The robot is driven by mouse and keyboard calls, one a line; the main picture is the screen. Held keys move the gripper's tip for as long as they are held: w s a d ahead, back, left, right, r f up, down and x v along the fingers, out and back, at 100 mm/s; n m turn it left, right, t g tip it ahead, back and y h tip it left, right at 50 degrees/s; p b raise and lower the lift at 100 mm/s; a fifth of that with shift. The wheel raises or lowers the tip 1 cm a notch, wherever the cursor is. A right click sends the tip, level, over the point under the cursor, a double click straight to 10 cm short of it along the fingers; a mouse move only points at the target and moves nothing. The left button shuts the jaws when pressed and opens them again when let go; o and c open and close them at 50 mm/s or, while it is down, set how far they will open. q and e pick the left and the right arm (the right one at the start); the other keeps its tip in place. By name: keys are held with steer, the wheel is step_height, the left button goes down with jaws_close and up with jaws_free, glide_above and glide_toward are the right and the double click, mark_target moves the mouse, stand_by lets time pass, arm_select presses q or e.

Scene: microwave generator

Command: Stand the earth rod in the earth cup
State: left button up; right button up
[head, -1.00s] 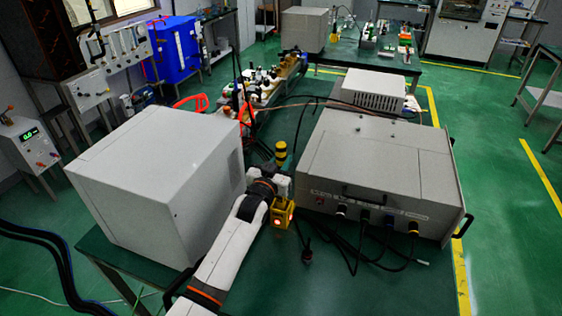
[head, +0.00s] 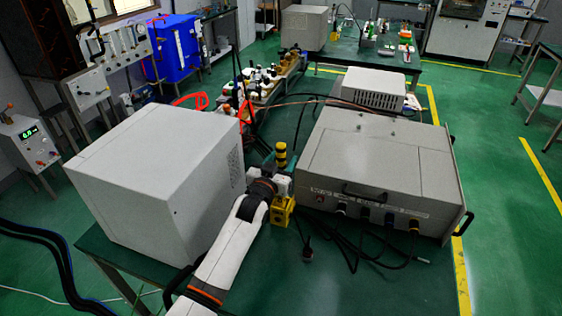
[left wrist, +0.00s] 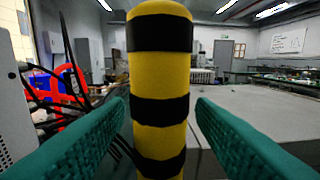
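The earth rod is a yellow and black banded cylinder; its top (head: 281,154) stands upright above my left gripper (head: 281,186) in the head view. In the left wrist view the rod (left wrist: 161,70) rises between the green fingers of my left gripper (left wrist: 161,118). The fingers are open, one on each side, with a narrow gap to the rod. A yellow block (head: 283,211), perhaps the earth cup, is directly below the gripper. The rod's lower end is hidden, so I cannot tell whether it sits in the block. My right gripper is not in view.
A large grey box (head: 150,180) stands close left of my left arm. A grey cabinet (head: 375,165) with a front handle and knobs stands close right. Black cables (head: 350,245) lie on the green table (head: 330,285) in front of it. The table's front is otherwise clear.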

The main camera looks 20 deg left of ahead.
arm_select(q)
steer(key=shift+s+f, duration=0.1)
steer(key=shift+s, duration=0.35)
steer(key=s+b, duration=0.1)
steer(key=s, duration=1)
steer(key=shift+a+b, duration=0.35)
steer(key=shift+a, duration=0.1)
